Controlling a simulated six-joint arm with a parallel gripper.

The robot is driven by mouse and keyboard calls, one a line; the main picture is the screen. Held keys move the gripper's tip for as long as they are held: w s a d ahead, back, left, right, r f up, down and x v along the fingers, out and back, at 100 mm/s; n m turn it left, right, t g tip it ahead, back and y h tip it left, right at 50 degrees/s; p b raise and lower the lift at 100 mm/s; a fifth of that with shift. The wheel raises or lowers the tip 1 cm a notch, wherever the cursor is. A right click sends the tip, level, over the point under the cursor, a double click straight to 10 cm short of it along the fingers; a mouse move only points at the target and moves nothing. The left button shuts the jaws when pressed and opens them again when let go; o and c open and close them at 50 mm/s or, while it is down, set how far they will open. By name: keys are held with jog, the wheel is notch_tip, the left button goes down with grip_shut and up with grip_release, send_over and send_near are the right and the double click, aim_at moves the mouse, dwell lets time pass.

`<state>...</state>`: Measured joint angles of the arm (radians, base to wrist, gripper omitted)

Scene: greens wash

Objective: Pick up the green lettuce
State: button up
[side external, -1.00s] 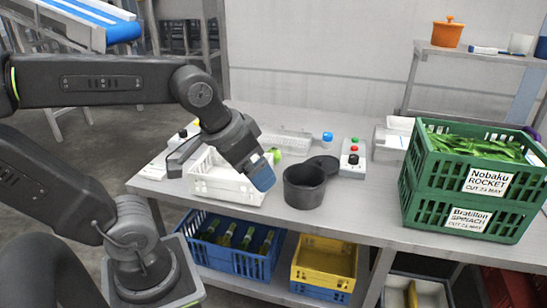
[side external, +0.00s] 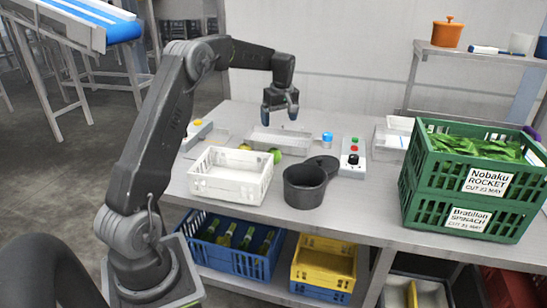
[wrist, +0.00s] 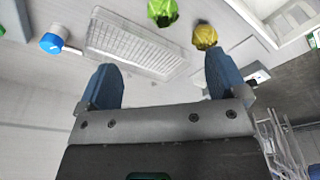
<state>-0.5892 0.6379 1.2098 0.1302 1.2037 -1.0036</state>
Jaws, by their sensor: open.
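The green lettuce (wrist: 162,11) shows at the top of the wrist view, cut by the frame's edge. In the side external view the green lettuce (side external: 276,156) is a small green shape just behind the white crate, partly hidden by it. A yellow one (wrist: 205,36) lies near it in the wrist view; only a bit of it (side external: 245,147) shows in the side view. My gripper (side external: 280,113) is open and empty, pointing down above the back of the table, above and behind the lettuce. Its two blue fingers (wrist: 165,88) are spread apart in the wrist view.
An empty white crate (side external: 230,190) stands in front of the lettuce, with a dark pot (side external: 303,194) to its right. A wire tray (wrist: 135,45) lies under my gripper. A blue-capped container (wrist: 51,43), a button box (side external: 352,160) and green crates (side external: 425,195) stand further right in the side view.

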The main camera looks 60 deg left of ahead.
aim_at(274, 148)
jog(key=f, duration=0.3)
jog(key=a+f, duration=0.1)
jog(key=f, duration=0.2)
jog(key=a+f, duration=0.1)
jog(key=f, duration=0.1)
jog(key=shift+a+f, duration=0.2)
jog(key=shift+f, duration=0.2)
jog(key=shift+s+a+f, duration=0.1)
jog(key=shift+a+f, duration=0.05)
jog(key=shift+f, duration=1.35)
jog(key=shift+s+a+f, duration=0.1)
jog(key=shift+a+f, duration=0.05)
jog(key=shift+f, duration=1.3)
jog(key=c, duration=1)
jog(key=shift+w+r, duration=0.1)
